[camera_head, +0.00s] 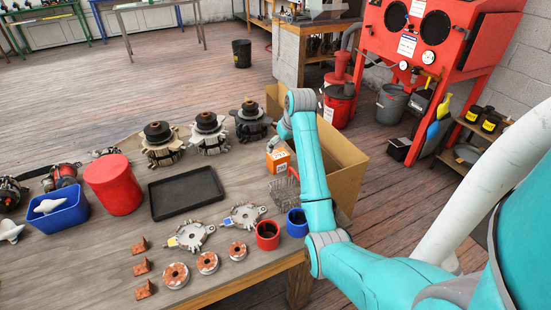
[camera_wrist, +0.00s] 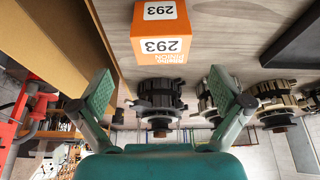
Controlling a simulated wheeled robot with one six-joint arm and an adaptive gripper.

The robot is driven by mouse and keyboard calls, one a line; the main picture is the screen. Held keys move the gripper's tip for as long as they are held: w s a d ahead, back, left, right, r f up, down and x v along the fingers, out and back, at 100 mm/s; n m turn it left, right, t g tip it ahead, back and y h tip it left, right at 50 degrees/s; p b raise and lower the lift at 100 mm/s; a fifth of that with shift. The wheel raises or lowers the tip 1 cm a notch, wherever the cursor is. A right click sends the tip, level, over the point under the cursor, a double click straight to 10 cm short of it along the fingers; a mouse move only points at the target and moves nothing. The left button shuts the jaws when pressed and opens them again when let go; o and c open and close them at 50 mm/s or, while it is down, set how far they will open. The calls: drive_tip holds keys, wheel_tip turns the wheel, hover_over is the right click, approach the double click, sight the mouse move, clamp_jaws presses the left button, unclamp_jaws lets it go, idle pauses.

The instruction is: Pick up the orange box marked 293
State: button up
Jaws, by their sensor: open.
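The orange box marked 293 (camera_head: 278,160) stands on the table near its right edge, with white label panels. In the wrist view the box (camera_wrist: 160,47) is at the top middle, upside down in the picture, beyond the fingertips. My gripper (camera_wrist: 168,92) is open and empty, its two green-padded fingers spread wide with the box lying between their lines but apart from them. In the head view my gripper is largely hidden behind my teal arm, close to the box.
A cardboard box (camera_head: 345,175) stands right beside the table. Several alternator parts (camera_head: 207,133) stand behind the orange box. A wire basket (camera_head: 284,189), a red cup (camera_head: 267,236) and a blue cup (camera_head: 297,223) are in front. A black tray (camera_head: 187,193) lies left.

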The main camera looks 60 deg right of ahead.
sight(279, 155)
drive_tip(key=x, duration=0.9)
drive_tip(key=shift+s+a, duration=0.1)
drive_tip(key=shift+a, duration=0.05)
drive_tip(key=c, duration=1.2)
